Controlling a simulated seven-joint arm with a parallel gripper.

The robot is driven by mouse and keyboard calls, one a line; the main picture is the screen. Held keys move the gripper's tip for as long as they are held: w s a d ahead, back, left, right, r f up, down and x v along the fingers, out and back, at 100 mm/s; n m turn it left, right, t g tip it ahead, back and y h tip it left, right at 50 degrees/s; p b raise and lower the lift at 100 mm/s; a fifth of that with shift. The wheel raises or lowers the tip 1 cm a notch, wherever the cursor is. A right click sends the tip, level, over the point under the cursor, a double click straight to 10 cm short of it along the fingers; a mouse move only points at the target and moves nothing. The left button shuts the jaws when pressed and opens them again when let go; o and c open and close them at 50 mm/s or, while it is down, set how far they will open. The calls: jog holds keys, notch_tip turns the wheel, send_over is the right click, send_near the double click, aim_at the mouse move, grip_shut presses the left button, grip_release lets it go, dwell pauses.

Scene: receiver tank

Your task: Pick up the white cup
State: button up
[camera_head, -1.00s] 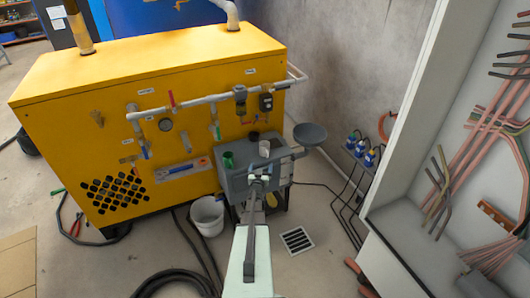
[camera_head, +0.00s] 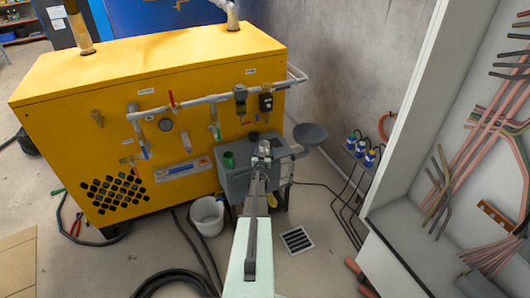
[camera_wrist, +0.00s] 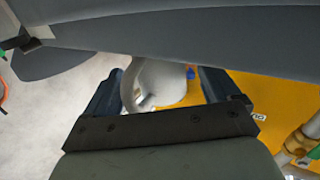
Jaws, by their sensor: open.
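The white cup (camera_wrist: 152,85) shows in the wrist view between the two fingers of my gripper (camera_wrist: 160,90). The fingers are apart, one on each side of the cup. I cannot tell whether either finger touches it. In the head view, my gripper (camera_head: 263,150) is over the top of the grey tank (camera_head: 237,184), where it largely hides the cup.
A green cup (camera_head: 229,160) stands on the tank, left of my gripper. A grey round dish (camera_head: 310,132) sticks out at the right. The yellow machine (camera_head: 90,140) is behind. A white bucket (camera_head: 207,214) and hoses lie on the floor.

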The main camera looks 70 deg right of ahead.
jog(key=shift+w+d, duration=0.1)
jog(key=shift+d, duration=0.4)
jog(key=shift+c, duration=0.2)
jog(key=c, duration=1.1)
